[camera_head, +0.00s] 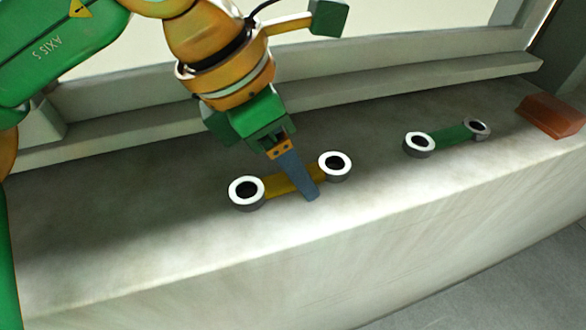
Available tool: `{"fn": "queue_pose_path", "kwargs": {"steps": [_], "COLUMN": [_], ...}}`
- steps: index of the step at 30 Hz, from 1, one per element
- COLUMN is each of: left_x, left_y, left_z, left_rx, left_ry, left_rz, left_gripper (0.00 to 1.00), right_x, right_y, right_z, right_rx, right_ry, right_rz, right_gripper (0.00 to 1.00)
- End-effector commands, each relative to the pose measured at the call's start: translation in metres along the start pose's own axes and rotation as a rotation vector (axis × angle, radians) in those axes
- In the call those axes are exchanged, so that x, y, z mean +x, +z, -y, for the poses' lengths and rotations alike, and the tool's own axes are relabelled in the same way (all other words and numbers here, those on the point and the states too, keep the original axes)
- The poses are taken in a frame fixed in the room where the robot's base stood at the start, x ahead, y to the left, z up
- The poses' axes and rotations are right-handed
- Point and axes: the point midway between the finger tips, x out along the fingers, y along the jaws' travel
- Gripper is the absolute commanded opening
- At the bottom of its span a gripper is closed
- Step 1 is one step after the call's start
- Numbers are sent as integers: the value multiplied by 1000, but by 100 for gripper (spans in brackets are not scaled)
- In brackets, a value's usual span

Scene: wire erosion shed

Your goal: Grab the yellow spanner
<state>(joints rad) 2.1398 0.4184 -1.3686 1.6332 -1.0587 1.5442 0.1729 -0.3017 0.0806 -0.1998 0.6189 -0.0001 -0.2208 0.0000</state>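The yellow spanner (277,186) lies on the pale stone-like ledge (130,230), with a white-rimmed dark ring at each end. My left gripper (311,194) points down at its yellow handle, between the two rings. One blue-grey finger shows in front of the handle and hides part of it. The other finger cannot be made out, so I cannot tell whether the gripper is open or shut, or whether it touches the handle. My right gripper is not in view.
A similar green spanner (448,137) lies further right on the ledge. A reddish-brown block (552,116) sits beyond it at the far right. A raised rail (390,84) runs along the back. The ledge drops off at its front edge, and its left part is clear.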

Motion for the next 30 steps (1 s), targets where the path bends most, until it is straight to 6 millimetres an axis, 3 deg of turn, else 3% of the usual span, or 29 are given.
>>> {"fn": "queue_pose_path", "kwargs": {"steps": [1,8,23,26,30], "left_x": [0,0,-10,-27,-70], "left_y": [0,0,5,12,2], "left_z": [0,0,0,0,16], "left_rx": [0,0,0,-1,1], "left_ry": [0,0,1,1,2], "left_rz": [0,0,4,5,8], "left_gripper": [62,0,0,0,0], "right_x": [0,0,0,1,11], "right_y": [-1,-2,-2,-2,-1], "right_z": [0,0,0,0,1], "right_rx": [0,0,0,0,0], "right_ry": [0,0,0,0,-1], "right_rz": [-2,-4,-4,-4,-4], "right_gripper": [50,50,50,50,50]}}
